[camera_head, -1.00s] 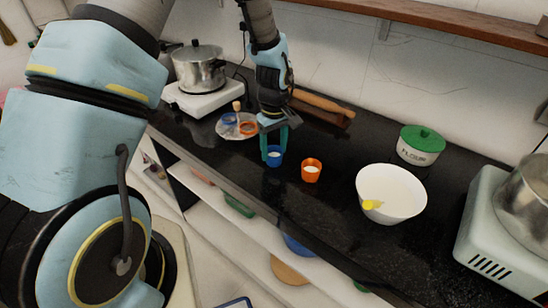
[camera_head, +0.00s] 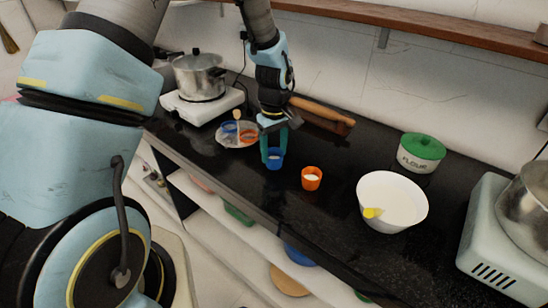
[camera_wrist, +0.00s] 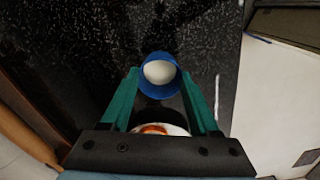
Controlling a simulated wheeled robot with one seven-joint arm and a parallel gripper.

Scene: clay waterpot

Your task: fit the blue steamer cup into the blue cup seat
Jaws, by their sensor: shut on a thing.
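The blue steamer cup (camera_head: 274,160) holds something white and is upright between the fingers of my gripper (camera_head: 272,147). In the wrist view the same cup (camera_wrist: 158,88) sits between the green fingertips (camera_wrist: 160,92). The gap under it is too small to tell clearly. The blue cup seat (camera_head: 229,127) is a blue ring on the pale plate (camera_head: 222,139), to the left of and behind the cup. An orange ring seat (camera_head: 248,136) lies beside it, partly near my gripper. In the wrist view the plate shows only in part behind the gripper's body.
An orange cup (camera_head: 312,179) with white contents stands right of the blue cup. A steel pot (camera_head: 199,76) stands on the stove behind the plate.

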